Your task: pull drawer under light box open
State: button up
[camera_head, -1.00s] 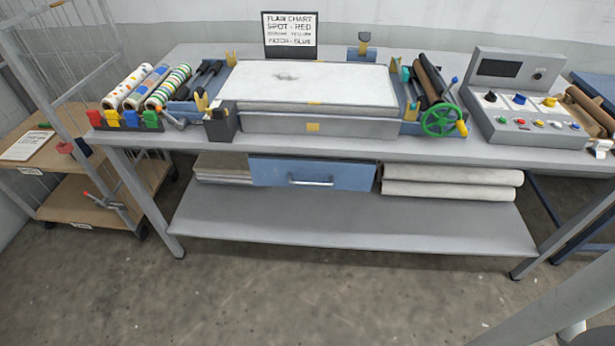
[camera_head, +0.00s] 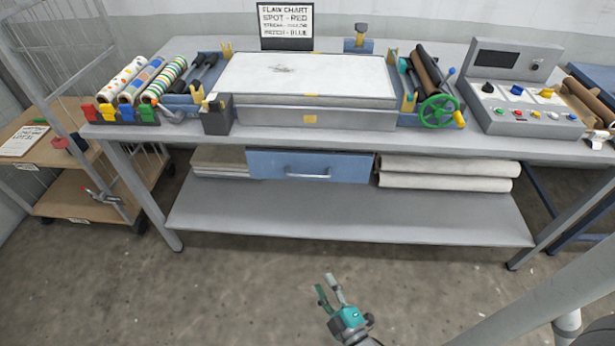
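The blue drawer (camera_head: 310,166) hangs under the table top, below the light box, and looks closed. Its silver bar handle (camera_head: 308,175) is on the middle of its front. The light box (camera_head: 308,82) has a pale top with a dark mark on it and a grey front with a yellow tag. My gripper (camera_head: 328,285) is at the bottom middle, over the floor in front of the table. Its two fingers are apart with nothing between them. It is well short of the handle and not touching anything.
The grey lower shelf (camera_head: 340,218) is mostly bare. Pale rolls (camera_head: 446,174) lie right of the drawer and flat stacked sheets (camera_head: 219,161) left of it. A green handwheel (camera_head: 439,111) and a control console (camera_head: 525,90) are at the right. A wooden-shelved cart (camera_head: 80,195) stands left.

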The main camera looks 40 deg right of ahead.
jog(key=w+d+n+h, duration=0.2)
jog(key=w+d+n, duration=0.2)
jog(key=w+d, duration=0.6)
jog(key=n+t+h, duration=0.1)
jog(key=n, duration=0.2)
send_near(308, 177)
jog(key=x, duration=1)
jog(key=shift+w+d+f, duration=0.1)
jog(key=shift+w+f, duration=0.05)
jog(key=shift+w, duration=0.15)
grip_shut()
